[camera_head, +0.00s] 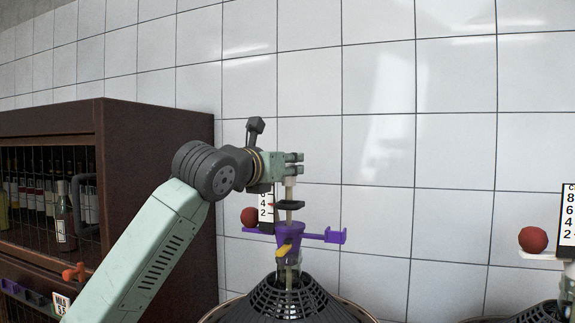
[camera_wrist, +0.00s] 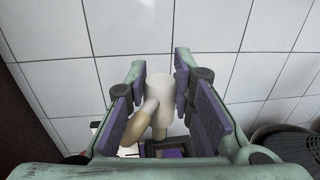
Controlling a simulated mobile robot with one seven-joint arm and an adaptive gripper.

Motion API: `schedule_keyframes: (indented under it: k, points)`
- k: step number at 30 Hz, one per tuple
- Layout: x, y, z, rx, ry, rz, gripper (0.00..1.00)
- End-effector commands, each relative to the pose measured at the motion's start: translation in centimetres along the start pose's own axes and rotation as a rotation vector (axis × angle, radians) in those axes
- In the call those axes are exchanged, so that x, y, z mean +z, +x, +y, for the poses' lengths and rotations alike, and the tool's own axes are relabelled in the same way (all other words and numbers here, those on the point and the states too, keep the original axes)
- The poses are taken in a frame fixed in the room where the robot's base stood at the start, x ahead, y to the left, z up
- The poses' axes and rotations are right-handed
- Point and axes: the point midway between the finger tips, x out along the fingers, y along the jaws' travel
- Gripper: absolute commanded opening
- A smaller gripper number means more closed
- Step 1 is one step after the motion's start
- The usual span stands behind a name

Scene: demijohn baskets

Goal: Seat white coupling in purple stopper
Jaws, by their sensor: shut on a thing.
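My gripper (camera_head: 294,165) points to the right in the body camera view, above the purple stopper (camera_head: 289,238). In the wrist view its two purple-padded fingers (camera_wrist: 160,92) are shut on the white coupling (camera_wrist: 160,88), a pale cylinder with a cream side branch. In the body camera view the coupling's pale lower part (camera_head: 289,188) hangs below the fingers, upright. A dark collar and a pale stem show between it and the stopper. I cannot tell whether the coupling touches them. The stopper sits in a glass neck, and a yellow piece is on its front.
A black slotted basket (camera_head: 285,302) surrounds the neck. A red ball (camera_head: 249,217) and a numbered scale (camera_head: 266,207) stand at the stopper's left. A second red ball (camera_head: 533,240) and scale (camera_head: 568,220) stand far right. A dark wooden bottle cabinet (camera_head: 155,150) is at left; a tiled wall is behind.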

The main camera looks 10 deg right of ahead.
Motion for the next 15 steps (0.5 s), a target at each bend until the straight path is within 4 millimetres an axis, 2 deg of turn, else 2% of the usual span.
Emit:
schedule_keyframes:
  k: [15]
  points:
    - [1.8, 0.0, 0.0, 0.0, -0.001, 0.003, 0.0]
